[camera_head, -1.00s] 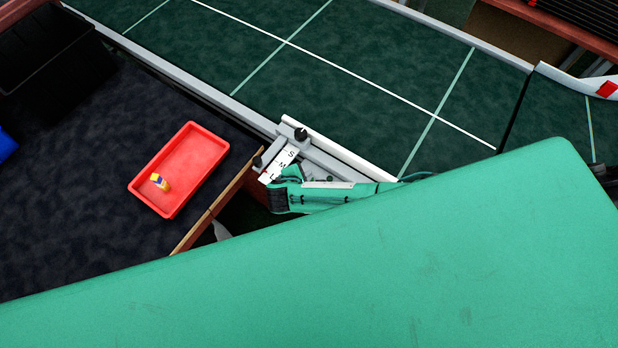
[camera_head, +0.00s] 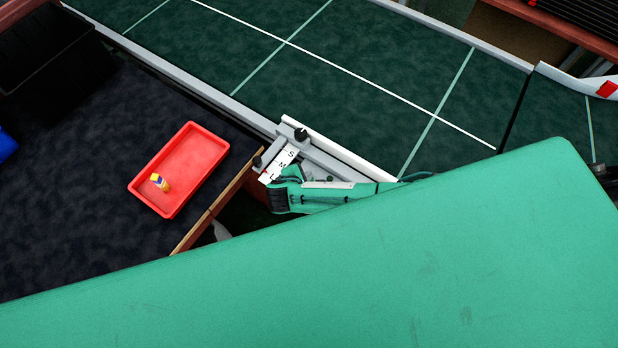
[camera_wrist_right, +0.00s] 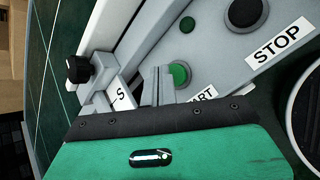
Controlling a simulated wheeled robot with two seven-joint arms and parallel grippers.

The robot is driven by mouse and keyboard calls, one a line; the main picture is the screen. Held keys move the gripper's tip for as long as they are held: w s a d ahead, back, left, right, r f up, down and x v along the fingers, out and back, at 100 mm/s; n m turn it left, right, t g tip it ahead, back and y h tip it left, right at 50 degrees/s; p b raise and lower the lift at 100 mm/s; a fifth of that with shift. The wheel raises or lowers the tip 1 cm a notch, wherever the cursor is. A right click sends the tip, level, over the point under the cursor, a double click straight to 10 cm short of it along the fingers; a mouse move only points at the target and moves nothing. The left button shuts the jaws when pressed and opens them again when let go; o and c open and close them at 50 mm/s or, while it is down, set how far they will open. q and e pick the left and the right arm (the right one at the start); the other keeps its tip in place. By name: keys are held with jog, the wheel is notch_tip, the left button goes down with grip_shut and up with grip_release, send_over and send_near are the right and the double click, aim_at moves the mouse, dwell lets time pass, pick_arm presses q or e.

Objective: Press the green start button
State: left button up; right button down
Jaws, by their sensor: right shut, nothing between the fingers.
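The green start button (camera_wrist_right: 180,74) sits on a grey control panel in the right wrist view. A label (camera_wrist_right: 203,97) reading "ART" lies beside it, partly covered by my wrist. My right gripper (camera_wrist_right: 158,72) is shut and empty, with its grey fingertips right beside the button. I cannot tell whether they touch it. In the head view, my teal right forearm and wrist (camera_head: 320,196) lie at the conveyor's near edge, and the button is hidden there. My left gripper is not in view.
A dark stop button (camera_wrist_right: 245,12) with a STOP label (camera_wrist_right: 279,44) and a small green light (camera_wrist_right: 187,24) share the panel. A black knob (camera_wrist_right: 78,69) and an S-M-L scale (camera_head: 282,163) are close by. A red tray (camera_head: 190,160) lies left; the conveyor (camera_head: 330,90) is empty.

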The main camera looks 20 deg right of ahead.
jog(key=shift+f, duration=0.15)
jog(key=shift+f, duration=0.3)
jog(key=shift+f+b, duration=0.4)
dwell(1.1)
jog(key=shift+r+p, duration=0.85)
jog(key=shift+p, duration=0.05)
notch_tip(320, 180, up, 5)
jog(key=p, duration=0.5)
